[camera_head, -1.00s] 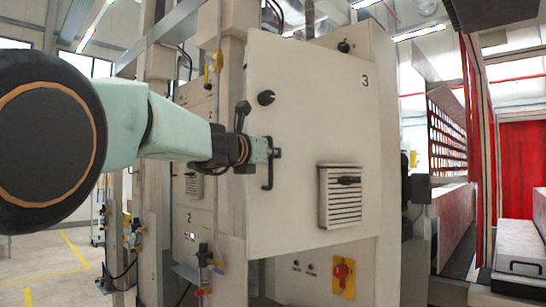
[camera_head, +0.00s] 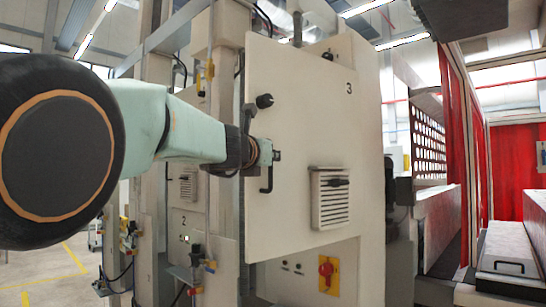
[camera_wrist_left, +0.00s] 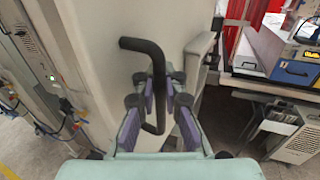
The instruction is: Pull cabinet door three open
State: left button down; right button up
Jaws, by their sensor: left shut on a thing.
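Cabinet door three (camera_head: 300,130) is a pale panel marked "3" in the head view, with a black knob, a louvred vent and a dark bar handle (camera_head: 267,184) near its left edge. Its left edge seems to stand out from the cabinet; I cannot tell exactly how far. My left gripper (camera_head: 268,156) reaches in from the left and is shut on the handle. In the left wrist view the bent black handle (camera_wrist_left: 142,45) runs down between the purple-padded fingers of the gripper (camera_wrist_left: 160,88). My right gripper is not in view.
A red rotary switch on a yellow plate (camera_head: 329,274) sits below the door. A grey case (camera_head: 508,255) and red curtains (camera_head: 506,170) are at the right. Floor shows at the lower left.

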pick_arm(q)
jog(key=shift+w+a+f, duration=0.15)
jog(key=shift+a+f, duration=0.05)
jog(key=shift+a, duration=0.05)
jog(key=c, duration=1.9)
grip_release()
jog(key=o, duration=0.5)
jog(key=shift+a+r, duration=0.15)
jog(key=shift+a, duration=0.2)
jog(key=shift+s+d, duration=0.25)
jog(key=shift+d, duration=0.1)
jog(key=v, duration=0.7)
jog(key=shift+a, duration=0.3)
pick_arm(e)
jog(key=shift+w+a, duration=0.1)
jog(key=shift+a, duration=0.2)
